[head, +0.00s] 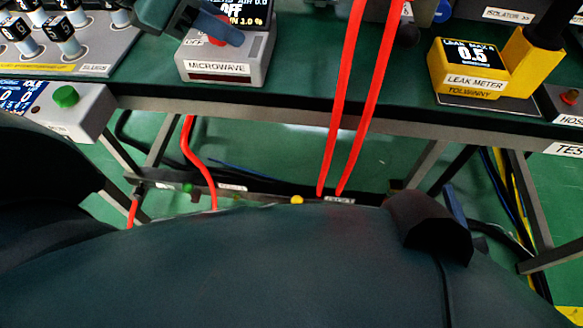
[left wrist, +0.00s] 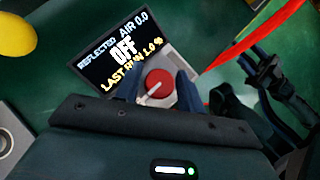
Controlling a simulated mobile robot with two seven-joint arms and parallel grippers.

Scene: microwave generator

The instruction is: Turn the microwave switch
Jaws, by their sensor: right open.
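The microwave unit (head: 225,72) stands on the green bench at the top of the head view. Its screen (left wrist: 122,52) reads OFF. Its switch is a round red knob (left wrist: 157,84) with a pale pointer line, seen in the left wrist view. My left gripper (head: 217,32) is at this knob and partly covers it in the head view. In the left wrist view its two fingers (left wrist: 158,86) stand on either side of the knob. Whether they touch it cannot be told. A dark shape at the right of the left wrist view seems to be my right gripper (left wrist: 262,66), fingers apart.
Two red tubes (head: 350,95) hang over the bench edge right of the microwave unit. A yellow leak meter (head: 460,85) stands further right.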

